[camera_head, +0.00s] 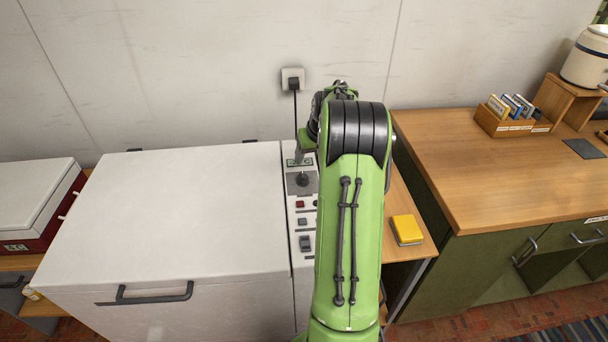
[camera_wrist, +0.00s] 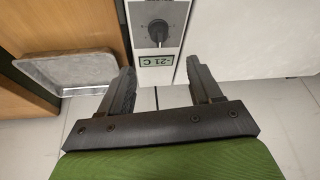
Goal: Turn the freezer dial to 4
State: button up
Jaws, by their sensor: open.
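The freezer (camera_head: 180,220) is a white chest with a narrow control panel along its right side. The dark round dial (camera_head: 303,180) sits on a grey plate near the panel's far end, just below a small green display. In the wrist view the dial (camera_wrist: 158,32) has a light pointer mark, and its scale numbers are too small to read. The display (camera_wrist: 156,60) reads -21 C upside down. My gripper (camera_wrist: 160,68) is open and empty, its fingers apart and short of the dial in the picture. In the head view my green arm hides most of the gripper.
Red and grey switches (camera_head: 301,204) line the panel nearer the camera. A plug with a black cable (camera_head: 293,84) is on the wall. A yellow box (camera_head: 407,229) lies on a low shelf to the right, beside a wooden counter (camera_head: 480,180). A metal tray (camera_wrist: 75,70) shows left.

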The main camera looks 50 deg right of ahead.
aim_at(304, 175)
jog(key=b+x, duration=0.1)
jog(key=x, duration=1.3)
jog(key=shift+d, duration=0.1)
jog(key=shift+c, duration=0.2)
jog(key=c, duration=1)
